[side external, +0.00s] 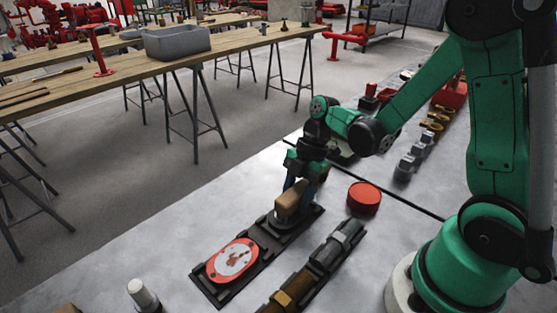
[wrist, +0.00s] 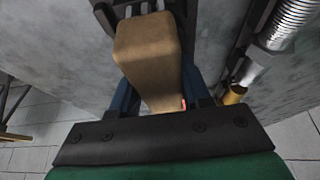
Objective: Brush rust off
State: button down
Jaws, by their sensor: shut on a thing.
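My gripper (side external: 296,186) is shut on a tan wooden brush block (side external: 291,198), with its blue fingers on either side of it. In the wrist view the block (wrist: 148,55) fills the middle, between the fingers; its underside is hidden. It is over the far end of a black tray (side external: 256,250), where a grey rounded piece shows just beneath it. I cannot tell whether they touch. A red oval plate (side external: 226,267) with rust-brown patches and a pale face lies on the near end of the tray, apart from the brush.
A second rack (side external: 345,240) holding a grey and brass cylindrical part lies right of the tray. A red round cap (side external: 364,197) stands behind it. A white-topped cylinder (side external: 142,295) stands at the front left. Several metal fittings line the back right. Bare grey tabletop lies left of the tray.

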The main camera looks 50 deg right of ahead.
aim_at(284, 197)
jog(key=shift+d, duration=1.25)
jog(key=shift+a, duration=2.95)
jog(key=shift+w+a, duration=0.15)
jog(key=shift+w, duration=0.15)
jog(key=shift+d+f, duration=0.1)
jog(key=shift+d, duration=3)
jog(key=shift+a, duration=0.75)
jog(key=shift+a+f, duration=0.15)
jog(key=shift+a, duration=2.15)
jog(key=shift+r, duration=4.4)
